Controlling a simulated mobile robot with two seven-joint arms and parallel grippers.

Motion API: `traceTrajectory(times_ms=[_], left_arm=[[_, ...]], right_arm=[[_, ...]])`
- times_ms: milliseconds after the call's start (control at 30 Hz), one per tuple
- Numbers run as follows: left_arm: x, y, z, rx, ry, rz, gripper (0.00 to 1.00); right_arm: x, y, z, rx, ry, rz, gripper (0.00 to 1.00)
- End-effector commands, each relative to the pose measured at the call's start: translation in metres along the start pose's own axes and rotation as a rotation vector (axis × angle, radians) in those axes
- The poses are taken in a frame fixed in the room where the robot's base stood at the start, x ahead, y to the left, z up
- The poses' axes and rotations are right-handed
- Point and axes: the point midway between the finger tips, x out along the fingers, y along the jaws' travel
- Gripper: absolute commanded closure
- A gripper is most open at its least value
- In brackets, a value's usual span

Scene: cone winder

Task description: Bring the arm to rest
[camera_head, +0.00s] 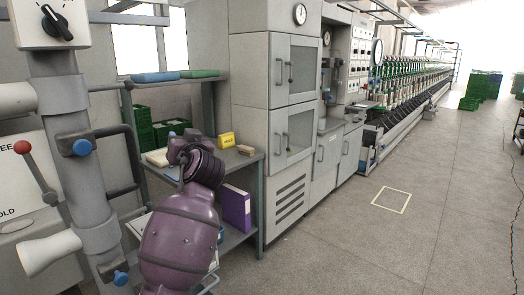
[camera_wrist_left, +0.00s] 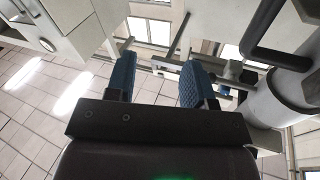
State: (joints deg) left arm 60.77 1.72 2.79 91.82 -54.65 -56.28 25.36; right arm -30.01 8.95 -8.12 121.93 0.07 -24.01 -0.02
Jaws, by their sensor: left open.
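My left gripper (camera_wrist_left: 158,78) shows in the left wrist view. Its two blue-padded fingers stand apart with nothing between them. The wrist view looks up toward ceiling panels and windows, with a grey pipe and black handle at its right. In the head view my purple left arm stands at the lower middle, in front of the shelf bench. The gripper's fingers cannot be made out there. My right gripper is in neither view.
The grey shelf bench (camera_head: 259,158) holds a yellow box (camera_head: 226,140) and a purple binder (camera_head: 236,207). A grey post with a red-knobbed lever (camera_head: 22,147) is close on the left. Tall grey cabinets (camera_head: 262,75) stand behind.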

Motion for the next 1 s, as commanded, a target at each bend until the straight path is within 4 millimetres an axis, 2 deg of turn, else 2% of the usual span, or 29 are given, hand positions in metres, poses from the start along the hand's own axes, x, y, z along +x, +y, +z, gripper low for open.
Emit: traceTrajectory(times_ms=[167,467,667,1000], left_arm=[[-0.018,0.008,0.026,0.037,0.054,0.175,0.52],[-0.069,0.002,0.104,0.057,0.090,0.407,0.52],[-0.112,-0.015,0.162,0.040,0.073,0.511,0.52],[-0.195,-0.062,0.255,-0.018,-0.038,0.611,0.52]], right_arm=[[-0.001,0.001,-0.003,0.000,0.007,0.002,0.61],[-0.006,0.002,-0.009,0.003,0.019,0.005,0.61],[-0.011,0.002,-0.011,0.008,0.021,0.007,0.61],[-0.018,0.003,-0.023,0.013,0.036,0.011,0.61]])
